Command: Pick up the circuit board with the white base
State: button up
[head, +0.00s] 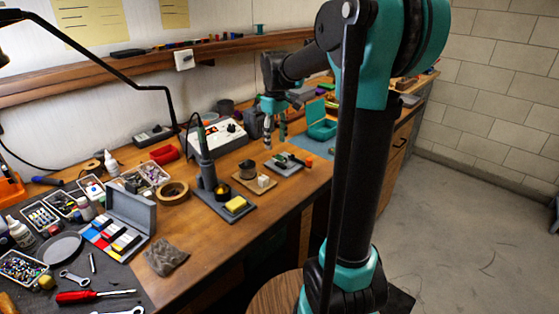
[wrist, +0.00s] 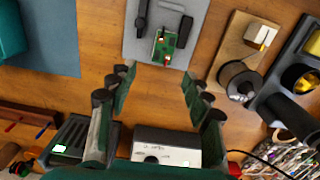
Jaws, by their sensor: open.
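A small green circuit board (wrist: 163,47) lies on a grey mat (wrist: 137,48) at the top middle of the wrist view. A white base under it cannot be made out clearly. In the head view the grey mat (head: 290,171) lies near the right part of the bench, with the board small on it. My gripper (wrist: 158,78) is open and empty, with its fingers pointing toward the board in the wrist view. In the head view my gripper (head: 275,135) hangs above the bench, behind the mat. The fingers look apart from the board.
Dark tool-like items lie beside the board on the mat. A wooden block with a spool (wrist: 238,80) and a soldering stand (head: 232,205) are nearby. A white bench device (head: 218,138) stands left of my gripper, a teal box (head: 321,128) right. Bare wood shows between the mat and my fingers.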

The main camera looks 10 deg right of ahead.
aim_at(277, 156)
jog(key=shift+s+d+f, duration=0.1)
jog(key=shift+s+f, duration=0.05)
jog(key=shift+f, duration=1.2)
jog(key=shift+s+f, duration=0.15)
jog(key=shift+f, duration=1.15)
jog(key=shift+c, duration=0.6)
jog(key=c, duration=0.9)
